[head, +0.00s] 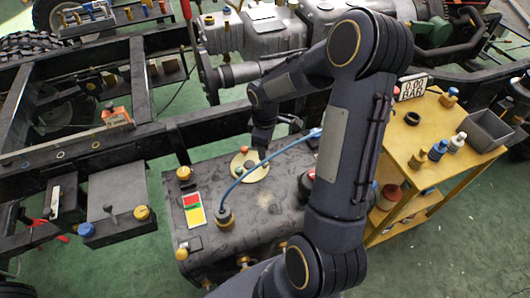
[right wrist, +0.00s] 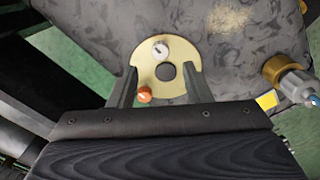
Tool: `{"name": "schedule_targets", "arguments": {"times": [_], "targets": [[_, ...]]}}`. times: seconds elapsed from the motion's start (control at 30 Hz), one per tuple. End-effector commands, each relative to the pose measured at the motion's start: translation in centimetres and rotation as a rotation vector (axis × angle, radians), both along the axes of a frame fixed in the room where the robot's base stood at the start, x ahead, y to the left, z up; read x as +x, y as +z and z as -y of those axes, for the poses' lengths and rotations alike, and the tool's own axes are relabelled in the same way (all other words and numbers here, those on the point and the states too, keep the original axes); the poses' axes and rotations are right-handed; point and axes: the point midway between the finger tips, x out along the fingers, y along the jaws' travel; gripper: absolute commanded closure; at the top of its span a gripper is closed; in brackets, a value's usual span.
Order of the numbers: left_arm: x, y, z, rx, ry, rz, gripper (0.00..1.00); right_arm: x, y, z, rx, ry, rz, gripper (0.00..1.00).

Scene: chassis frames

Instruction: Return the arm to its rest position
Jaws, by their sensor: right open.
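My right arm (head: 345,150) reaches over a dark tank from the lower right in the head view, bent at the elbow. My right gripper (head: 262,142) is above a round cream plate (head: 258,172) on the tank top. In the right wrist view the right gripper (right wrist: 158,72) has its two fingers apart with nothing held between them. The cream plate (right wrist: 180,57) shows beyond the fingers, with a dark hole, a small white gauge (right wrist: 160,49) and an orange knob (right wrist: 145,94). I cannot tell the exact gap to the plate. My left gripper is not in view.
The dark tank (head: 270,215) carries a blue hose (head: 255,165) close to the gripper and a red, green and yellow label (head: 194,209). A yellow cart (head: 425,135) with bottles and a grey bin (head: 488,130) stands at right. Chassis rails (head: 140,85) lie at left.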

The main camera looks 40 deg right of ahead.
Motion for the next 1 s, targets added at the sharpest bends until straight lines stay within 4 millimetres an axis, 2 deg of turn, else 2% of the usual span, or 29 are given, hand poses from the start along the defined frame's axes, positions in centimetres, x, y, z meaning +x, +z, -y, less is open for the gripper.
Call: {"name": "schedule_targets", "arguments": {"times": [0.13, 0.73, 0.87, 1.0], "targets": [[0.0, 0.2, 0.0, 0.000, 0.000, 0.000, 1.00, 0.0, 1.2, 0.0, 0.000, 0.001, 0.000, 0.55], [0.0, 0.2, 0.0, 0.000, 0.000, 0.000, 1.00, -0.1, 1.5, -0.1, 0.000, -0.004, 0.002, 0.55], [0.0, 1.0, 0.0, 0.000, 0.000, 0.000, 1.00, -0.9, 4.7, -0.9, 0.011, -0.059, 0.039, 0.55], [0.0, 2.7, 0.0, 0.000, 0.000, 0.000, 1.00, -3.6, 11.3, -3.3, 0.062, -0.208, 0.125, 0.55]]}}
